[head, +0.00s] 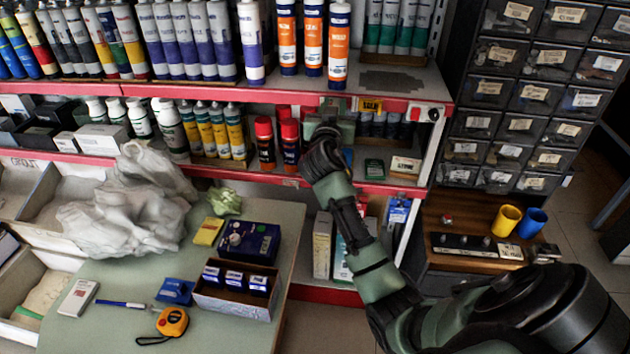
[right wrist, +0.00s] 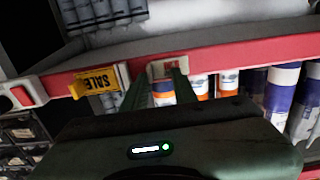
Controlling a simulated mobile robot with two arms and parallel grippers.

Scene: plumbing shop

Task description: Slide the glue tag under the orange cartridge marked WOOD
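Three orange cartridges stand on the upper shelf in the head view. The rightmost (head: 339,45) has lettering that looks like WOOD, hard to read; it also shows between my fingers in the upside-down right wrist view (right wrist: 163,93). My right gripper (head: 332,122) is at the shelf's red front rail below it. In the right wrist view my right gripper (right wrist: 164,75) has its fingers on either side of a small pale tag with red on it (right wrist: 168,68), apparently the glue tag, at the rail; its lettering is unreadable. My left gripper is not in view.
A yellow SALE tag (head: 369,105) is on the red rail (right wrist: 235,62) close beside my right gripper. A white-and-red clip (head: 425,113) is farther right. Bottles and spray cans fill the shelf below. A green table (head: 225,335) with small items lies in front.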

